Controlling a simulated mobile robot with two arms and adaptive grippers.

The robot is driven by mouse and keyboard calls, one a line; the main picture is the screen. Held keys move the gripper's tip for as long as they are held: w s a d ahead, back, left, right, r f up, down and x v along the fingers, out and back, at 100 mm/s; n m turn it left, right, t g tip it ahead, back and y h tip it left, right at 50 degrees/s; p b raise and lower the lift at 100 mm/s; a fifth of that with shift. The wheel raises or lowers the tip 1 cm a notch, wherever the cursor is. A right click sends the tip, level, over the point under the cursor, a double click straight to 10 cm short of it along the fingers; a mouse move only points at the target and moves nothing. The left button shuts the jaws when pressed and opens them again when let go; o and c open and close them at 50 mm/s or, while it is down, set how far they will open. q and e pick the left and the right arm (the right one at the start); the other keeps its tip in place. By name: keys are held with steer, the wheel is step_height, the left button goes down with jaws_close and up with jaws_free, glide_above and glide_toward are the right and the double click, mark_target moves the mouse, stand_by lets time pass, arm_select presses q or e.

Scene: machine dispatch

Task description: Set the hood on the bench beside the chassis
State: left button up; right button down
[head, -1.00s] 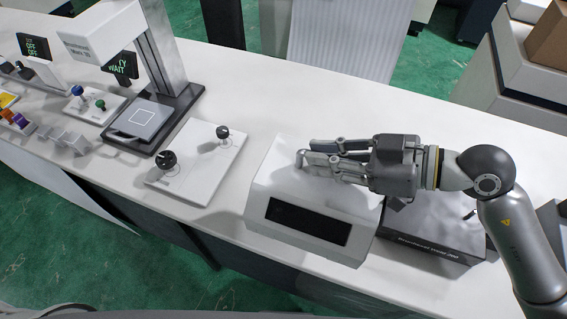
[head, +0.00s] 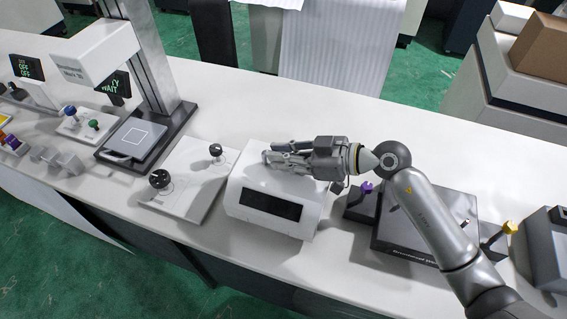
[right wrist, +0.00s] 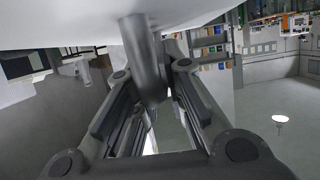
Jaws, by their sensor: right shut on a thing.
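The hood (head: 255,181) is a white box with a dark window in its sloped front. My right gripper (head: 270,157) is shut on it from above, and the wrist view shows a grey bar-like handle (right wrist: 146,62) between the fingers, with the white hood surface (right wrist: 70,22) beside it. The hood is over the white bench (head: 390,112), left of the chassis (head: 400,245). The chassis is a dark, low box with lettering on its front, partly hidden by my right arm. I cannot tell whether the hood touches the bench. My left gripper is out of view.
A white plate with two black knobs (head: 185,180) lies close to the hood's left side. A purple knob (head: 366,187) and a yellow knob (head: 510,227) stand beside the chassis. A tall column stand (head: 150,60) rises further left. Bench behind the hood is clear.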

step_height(320, 180, down, 3)
steer(key=shift+r, duration=0.2)
steer(key=c, duration=1.9)
jaws_free()
steer(key=shift+f, duration=0.15)
steer(key=o, duration=0.4)
steer(key=shift+s, duration=0.1)
steer(key=shift+d, duration=0.1)
steer(key=b+v, duration=0.1)
steer(key=v, duration=1.1)
